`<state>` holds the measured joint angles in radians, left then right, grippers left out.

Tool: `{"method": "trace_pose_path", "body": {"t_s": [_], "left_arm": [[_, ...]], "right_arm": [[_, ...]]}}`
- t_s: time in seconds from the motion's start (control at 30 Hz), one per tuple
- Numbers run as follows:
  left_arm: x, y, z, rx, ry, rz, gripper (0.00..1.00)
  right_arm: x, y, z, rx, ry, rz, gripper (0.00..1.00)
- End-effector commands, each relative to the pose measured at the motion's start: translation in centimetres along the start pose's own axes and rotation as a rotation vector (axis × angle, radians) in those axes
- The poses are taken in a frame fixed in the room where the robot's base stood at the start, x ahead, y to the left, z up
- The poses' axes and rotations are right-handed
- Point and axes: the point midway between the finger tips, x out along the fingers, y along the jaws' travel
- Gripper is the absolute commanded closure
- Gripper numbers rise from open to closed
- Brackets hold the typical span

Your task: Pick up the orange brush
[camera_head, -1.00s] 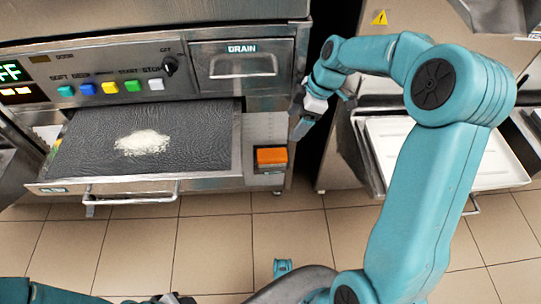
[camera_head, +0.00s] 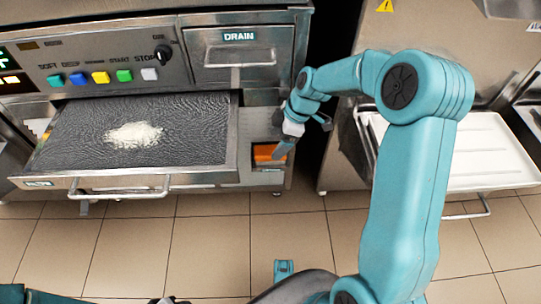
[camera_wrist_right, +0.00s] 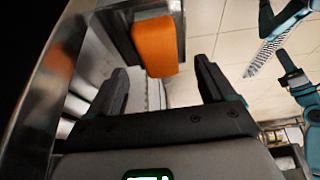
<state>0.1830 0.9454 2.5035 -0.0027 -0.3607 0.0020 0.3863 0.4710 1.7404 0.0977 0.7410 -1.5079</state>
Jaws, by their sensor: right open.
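In the right wrist view the brush (camera_wrist_right: 155,45) is a plain orange block ahead of the jaws. My right gripper (camera_head: 302,138) is open and empty, just right of the brush and close to it. In the wrist view its two fingertips (camera_wrist_right: 162,72) are spread, with the brush between and beyond them. Of my left arm, only a part shows at the bottom left edge.
An open drawer tray (camera_head: 70,150) with white powder lies left of the brush, its handle (camera_head: 118,193) jutting forward. A DRAIN panel (camera_head: 238,60) is above. A white tray (camera_head: 490,150) stands at the right.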

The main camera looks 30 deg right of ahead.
Motion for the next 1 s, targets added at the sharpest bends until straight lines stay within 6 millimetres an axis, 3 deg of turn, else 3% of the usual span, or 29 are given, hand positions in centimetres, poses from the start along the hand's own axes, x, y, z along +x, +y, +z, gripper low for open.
{"method": "trace_pose_path", "body": {"t_s": [0.1,0.23,1.0], "left_arm": [[1.2,-0.6,-0.3,-0.007,0.006,-0.001,0.62],[1.6,-0.9,-0.5,-0.012,0.011,-0.001,0.62],[2.1,-1.0,-0.5,-0.011,0.011,-0.001,0.62]], "right_arm": [[2.5,0.0,0.2,-0.001,0.0,-0.003,0.17],[4.1,0.1,0.2,-0.001,0.0,-0.002,0.17],[4.5,0.1,0.3,-0.001,0.0,0.0,0.17]]}}
